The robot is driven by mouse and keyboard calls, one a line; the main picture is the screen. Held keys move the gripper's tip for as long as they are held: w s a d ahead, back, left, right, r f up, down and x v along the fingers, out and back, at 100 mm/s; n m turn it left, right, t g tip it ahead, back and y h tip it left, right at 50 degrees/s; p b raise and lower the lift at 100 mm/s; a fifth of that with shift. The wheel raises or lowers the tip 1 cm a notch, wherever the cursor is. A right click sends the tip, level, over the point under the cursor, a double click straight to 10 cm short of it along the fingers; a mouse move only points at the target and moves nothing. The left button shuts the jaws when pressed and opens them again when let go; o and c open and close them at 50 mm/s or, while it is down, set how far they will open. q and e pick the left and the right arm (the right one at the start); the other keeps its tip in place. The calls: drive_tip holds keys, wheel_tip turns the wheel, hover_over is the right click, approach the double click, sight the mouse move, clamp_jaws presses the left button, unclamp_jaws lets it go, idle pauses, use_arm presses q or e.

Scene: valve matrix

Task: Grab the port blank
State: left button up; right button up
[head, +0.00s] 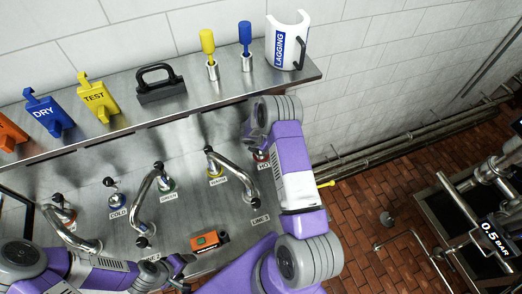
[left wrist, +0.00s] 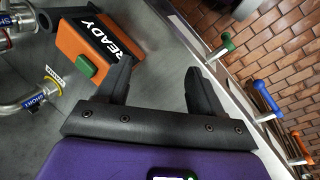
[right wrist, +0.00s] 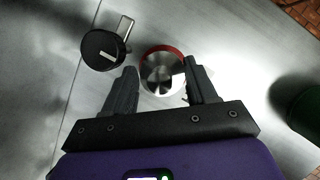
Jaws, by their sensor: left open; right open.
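A round shiny steel cap with a red rim (right wrist: 162,72) shows in the right wrist view; it may be the port blank, but I cannot be sure. My right gripper (right wrist: 160,82) is open, with one finger on each side of the cap's near part; I cannot tell whether they touch it. In the head view a red-ringed fitting (head: 261,156) is partly hidden by my right arm, and the right fingers do not show. My left gripper (head: 184,264) is open and empty beside the orange READY box (left wrist: 100,45), which also shows in the head view (head: 208,241).
A black knob on a steel stem (right wrist: 101,50) stands left of the cap. Bent steel pipes (head: 148,200) stand on the panel. The shelf (head: 225,92) holds hanging tags, a black-handled block (head: 160,88), yellow and blue tools and a LAGGING shell (head: 289,45).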

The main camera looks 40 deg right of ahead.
drive_tip(key=shift+c, duration=0.2)
clamp_jaws()
drive_tip(key=shift+r, duration=0.15)
